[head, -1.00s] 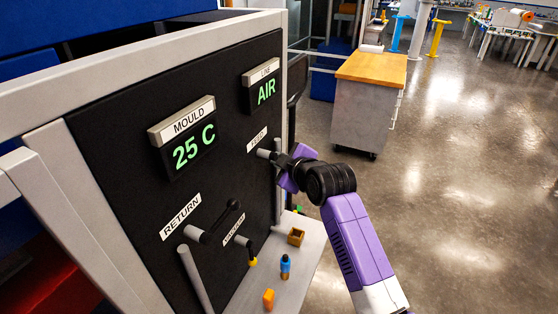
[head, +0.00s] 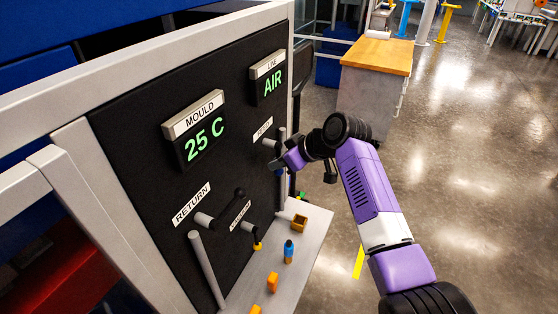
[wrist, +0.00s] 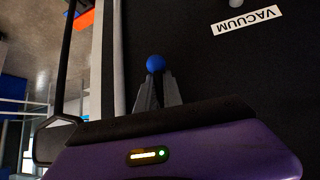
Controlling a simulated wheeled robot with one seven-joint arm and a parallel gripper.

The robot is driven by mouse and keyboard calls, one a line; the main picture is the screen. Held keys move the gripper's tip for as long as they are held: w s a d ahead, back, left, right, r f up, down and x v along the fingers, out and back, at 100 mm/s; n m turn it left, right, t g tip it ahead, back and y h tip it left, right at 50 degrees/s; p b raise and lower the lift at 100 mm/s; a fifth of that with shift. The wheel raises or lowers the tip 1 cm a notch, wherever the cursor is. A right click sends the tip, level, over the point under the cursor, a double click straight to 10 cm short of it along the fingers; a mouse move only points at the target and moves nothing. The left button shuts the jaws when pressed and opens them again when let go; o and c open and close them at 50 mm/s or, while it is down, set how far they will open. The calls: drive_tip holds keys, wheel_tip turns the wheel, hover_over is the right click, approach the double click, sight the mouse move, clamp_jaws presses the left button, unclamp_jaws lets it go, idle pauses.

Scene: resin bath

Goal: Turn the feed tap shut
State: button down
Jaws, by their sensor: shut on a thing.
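The feed tap's blue knob (wrist: 155,63) shows in the wrist view at the tips of my gripper (wrist: 157,84), whose fingers are shut on it. In the head view my gripper (head: 280,164) is at the panel just below the FEED label (head: 263,130), beside the grey feed pipe (head: 281,186). My gripper and wrist hide the tap's lever there, so I cannot tell its exact angle.
The RETURN tap's black lever (head: 226,207) and the VACUUM tap with a yellow knob (head: 257,246) are lower on the panel. Open floor lies right.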

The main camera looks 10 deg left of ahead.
drive_tip(key=shift+s+d+f+g, duration=0.25)
drive_tip(key=shift+d+f+g, duration=0.05)
drive_tip(key=shift+f, duration=0.3)
drive_tip(key=c, duration=1.5)
unclamp_jaws()
drive_tip(key=shift+a+r, duration=0.15)
drive_tip(key=shift+r, duration=0.15)
drive_tip(key=shift+d+r, duration=0.2)
drive_tip(key=shift+r, duration=0.1)
drive_tip(key=shift+b+v, duration=0.7)
drive_tip(key=shift+v, duration=2.8)
drive_tip(key=shift+s+f, duration=0.1)
drive_tip(key=shift+s, duration=0.05)
